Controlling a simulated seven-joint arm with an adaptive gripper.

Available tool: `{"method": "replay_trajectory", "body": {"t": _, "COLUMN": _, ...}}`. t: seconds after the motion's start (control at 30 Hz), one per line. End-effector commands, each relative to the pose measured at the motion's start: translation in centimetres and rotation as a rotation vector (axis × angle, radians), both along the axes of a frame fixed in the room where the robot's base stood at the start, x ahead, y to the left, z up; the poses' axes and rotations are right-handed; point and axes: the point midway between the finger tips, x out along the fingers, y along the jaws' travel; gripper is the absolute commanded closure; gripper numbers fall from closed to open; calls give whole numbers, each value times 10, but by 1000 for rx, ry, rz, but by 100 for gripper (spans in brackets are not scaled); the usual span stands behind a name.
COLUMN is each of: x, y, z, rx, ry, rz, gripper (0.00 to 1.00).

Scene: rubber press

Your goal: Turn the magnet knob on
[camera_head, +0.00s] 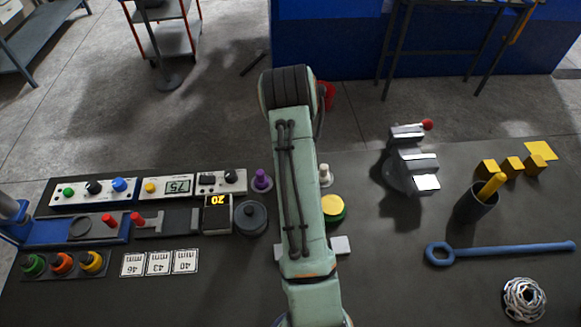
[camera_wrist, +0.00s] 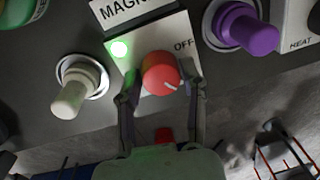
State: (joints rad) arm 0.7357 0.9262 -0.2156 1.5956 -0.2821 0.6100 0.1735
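The magnet knob (camera_wrist: 160,73) is round and red, with a white pointer line toward the lower right. It sits on a white panel (camera_wrist: 183,27) marked OFF at the right. A small green lamp (camera_wrist: 119,49) on the panel glows. The label above (camera_wrist: 130,8) is cut off and reads "MAGN". My gripper (camera_wrist: 160,88) has one finger on each side of the knob, with gaps visible between the fingers and the knob. In the head view my arm hides the gripper and the magnet knob.
The head view shows a grey vise (camera_head: 408,165), a blue wrench (camera_head: 500,252) and a dark cup (camera_head: 476,205) on the table's right.

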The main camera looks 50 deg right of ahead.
Motion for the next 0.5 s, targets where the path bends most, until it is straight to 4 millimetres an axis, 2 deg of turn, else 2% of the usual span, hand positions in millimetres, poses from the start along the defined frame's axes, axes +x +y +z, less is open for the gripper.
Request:
{"method": "replay_trajectory", "body": {"t": 0.37, "x": 0, "y": 0, "z": 2, "rx": 1, "ry": 0, "rz": 1, "gripper": 36}}
{"method": "replay_trajectory", "body": {"t": 0.5, "x": 0, "y": -1, "z": 17, "rx": -1, "ry": -2, "rz": 1, "gripper": 36}}
